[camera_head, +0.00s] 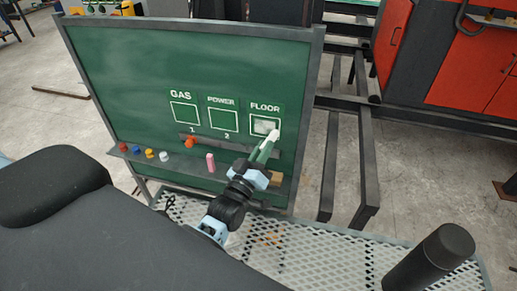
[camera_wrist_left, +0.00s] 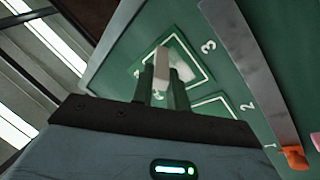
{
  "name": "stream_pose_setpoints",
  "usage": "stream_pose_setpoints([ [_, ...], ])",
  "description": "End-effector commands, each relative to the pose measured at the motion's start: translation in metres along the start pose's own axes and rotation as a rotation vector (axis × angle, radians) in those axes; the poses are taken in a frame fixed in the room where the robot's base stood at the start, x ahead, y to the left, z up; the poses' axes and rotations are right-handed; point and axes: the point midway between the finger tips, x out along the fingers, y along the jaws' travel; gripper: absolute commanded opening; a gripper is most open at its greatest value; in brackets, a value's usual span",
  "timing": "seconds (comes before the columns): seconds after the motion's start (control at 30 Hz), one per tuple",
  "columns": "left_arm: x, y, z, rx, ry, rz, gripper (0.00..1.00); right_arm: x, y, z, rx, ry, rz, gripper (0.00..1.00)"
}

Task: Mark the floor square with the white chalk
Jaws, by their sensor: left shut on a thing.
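The green board (camera_head: 150,65) stands upright with three white-outlined squares marked GAS, POWER and FLOOR. The floor square (camera_head: 264,125) is the right one and has a whitish patch inside it. My left gripper (camera_head: 270,138) is in front of its lower right part, shut on the white chalk (camera_head: 275,131). In the left wrist view, the white chalk (camera_wrist_left: 161,66) sticks out between the fingers, over the floor square (camera_wrist_left: 197,62). Whether its tip touches the board is hard to tell. My right gripper is not in view.
The board's ledge (camera_head: 180,167) holds several small coloured pieces, a pink stick (camera_head: 210,162) and a tan block (camera_head: 276,179). An orange piece (camera_head: 190,142) sits on a grey strip below the squares. A red cabinet (camera_head: 455,60) stands at the right.

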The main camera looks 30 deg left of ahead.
Motion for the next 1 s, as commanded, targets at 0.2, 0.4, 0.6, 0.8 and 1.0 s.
stream_pose_setpoints([
  [0.2, 0.001, -0.001, 0.000, -0.001, 0.001, 0.000, 0.00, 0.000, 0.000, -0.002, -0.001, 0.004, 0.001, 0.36],
  [0.4, -0.001, -0.006, -0.004, 0.001, 0.001, 0.000, 0.00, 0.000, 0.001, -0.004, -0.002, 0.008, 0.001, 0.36],
  [0.6, -0.005, -0.018, -0.013, 0.001, 0.001, 0.000, 0.00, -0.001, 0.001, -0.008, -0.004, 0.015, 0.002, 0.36],
  [0.8, -0.008, -0.028, -0.020, 0.000, 0.000, 0.000, 0.00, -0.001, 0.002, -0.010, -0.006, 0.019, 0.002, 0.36],
  [1.0, -0.009, -0.029, -0.020, -0.001, 0.000, -0.001, 0.00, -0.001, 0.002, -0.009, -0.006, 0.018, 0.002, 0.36],
])
